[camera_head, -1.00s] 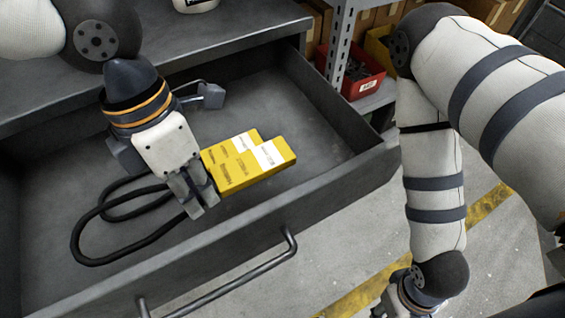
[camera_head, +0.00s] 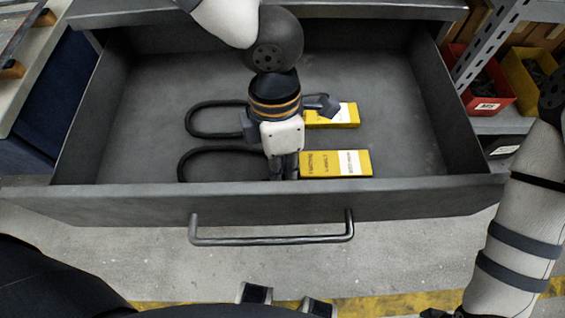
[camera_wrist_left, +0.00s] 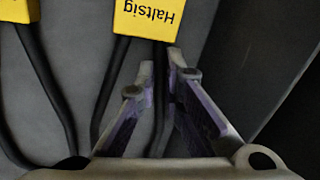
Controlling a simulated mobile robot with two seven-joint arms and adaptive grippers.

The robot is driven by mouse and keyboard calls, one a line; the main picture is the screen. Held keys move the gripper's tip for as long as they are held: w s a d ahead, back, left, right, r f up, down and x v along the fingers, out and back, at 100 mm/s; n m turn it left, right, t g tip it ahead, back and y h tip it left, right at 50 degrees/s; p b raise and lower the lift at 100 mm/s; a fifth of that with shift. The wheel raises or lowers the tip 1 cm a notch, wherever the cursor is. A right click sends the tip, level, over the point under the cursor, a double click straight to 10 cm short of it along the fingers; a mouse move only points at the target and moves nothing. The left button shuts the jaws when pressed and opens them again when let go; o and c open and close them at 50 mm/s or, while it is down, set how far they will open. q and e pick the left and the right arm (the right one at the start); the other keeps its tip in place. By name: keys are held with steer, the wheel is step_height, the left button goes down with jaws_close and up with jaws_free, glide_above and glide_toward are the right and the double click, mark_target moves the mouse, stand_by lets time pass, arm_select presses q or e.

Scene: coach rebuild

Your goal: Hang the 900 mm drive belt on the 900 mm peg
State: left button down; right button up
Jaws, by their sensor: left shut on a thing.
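Two black belts with yellow card sleeves lie in the open drawer. The near belt (camera_head: 182,165) has its sleeve (camera_head: 337,163) at the right; the far belt (camera_head: 188,121) lies behind it, its sleeve (camera_head: 335,117) partly hidden by my left wrist. My left gripper (camera_head: 284,174) points down and is shut on the near belt beside its sleeve. In the left wrist view, a black strand (camera_wrist_left: 160,100) runs between the fingers from a yellow sleeve (camera_wrist_left: 150,15). I cannot read which belt is 900 mm. No peg shows.
The drawer (camera_head: 250,208) has raised walls and a bar handle (camera_head: 270,240) in front. A worktop edge overhangs its back. Red (camera_head: 488,95) and yellow (camera_head: 528,70) bins stand on a metal shelf at the right. My right arm hangs at the right.

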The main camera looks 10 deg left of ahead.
arm_select(q)
steer(key=shift+f, duration=0.15)
steer(key=c, duration=1.7)
jaws_free()
steer(key=shift+f+b, duration=0.25)
steer(key=shift+b, duration=0.25)
step_height(320, 180, up, 12)
steer(key=w+a+p, duration=0.1)
steer(key=w, duration=0.1)
steer(key=shift+w+r+p, duration=0.15)
steer(key=shift+w+p, duration=0.1)
steer(key=shift+p, duration=0.1)
arm_select(e)
steer(key=shift+w+r, duration=0.45)
